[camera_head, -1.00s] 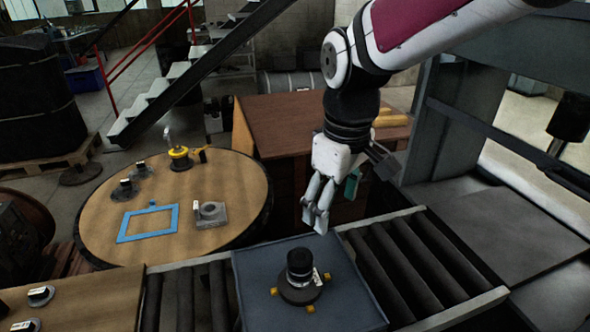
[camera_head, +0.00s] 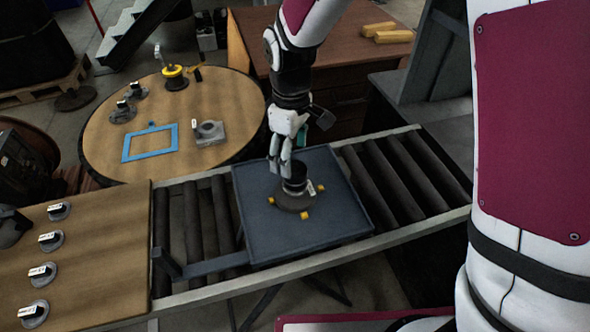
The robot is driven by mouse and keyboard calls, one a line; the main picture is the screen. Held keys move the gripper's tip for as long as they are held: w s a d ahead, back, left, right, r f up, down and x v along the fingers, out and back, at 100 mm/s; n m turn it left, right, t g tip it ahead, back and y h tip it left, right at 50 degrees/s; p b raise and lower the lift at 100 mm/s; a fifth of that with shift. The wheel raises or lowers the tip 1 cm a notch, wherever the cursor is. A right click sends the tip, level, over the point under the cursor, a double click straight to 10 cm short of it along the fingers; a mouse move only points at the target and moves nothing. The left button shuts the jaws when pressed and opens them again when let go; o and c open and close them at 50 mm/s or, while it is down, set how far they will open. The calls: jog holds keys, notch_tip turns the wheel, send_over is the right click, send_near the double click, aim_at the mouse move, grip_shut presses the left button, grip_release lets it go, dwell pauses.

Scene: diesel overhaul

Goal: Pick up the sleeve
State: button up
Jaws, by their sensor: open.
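A dark cylinder with a pale lower band, which looks like the sleeve (camera_head: 294,186), stands upright on a round brown base (camera_head: 294,202). The base has yellow tabs around it and a small white tag beside the cylinder. It sits on a blue-grey tray (camera_head: 335,222) on the roller conveyor. My gripper (camera_head: 281,168) points down, open, with its fingertips at the cylinder's upper left. The fingers partly overlap the cylinder's top in the picture; I cannot tell whether they touch it or stand behind it.
A round table (camera_head: 90,158) at the left holds a blue frame (camera_head: 150,142), a grey block (camera_head: 209,132) and a yellow-topped part (camera_head: 174,77). A wooden bench (camera_head: 100,255) at front left holds several small tagged discs. Bare rollers (camera_head: 395,180) lie right of the tray.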

aim_at(295, 168)
jog(key=f, duration=0.3)
jog(key=s+f+p, duration=0.1)
jog(key=shift+d+f, duration=0.35)
jog(key=shift+w+f, duration=0.1)
jog(key=shift+f, duration=0.3)
jog(key=c, duration=1.6)
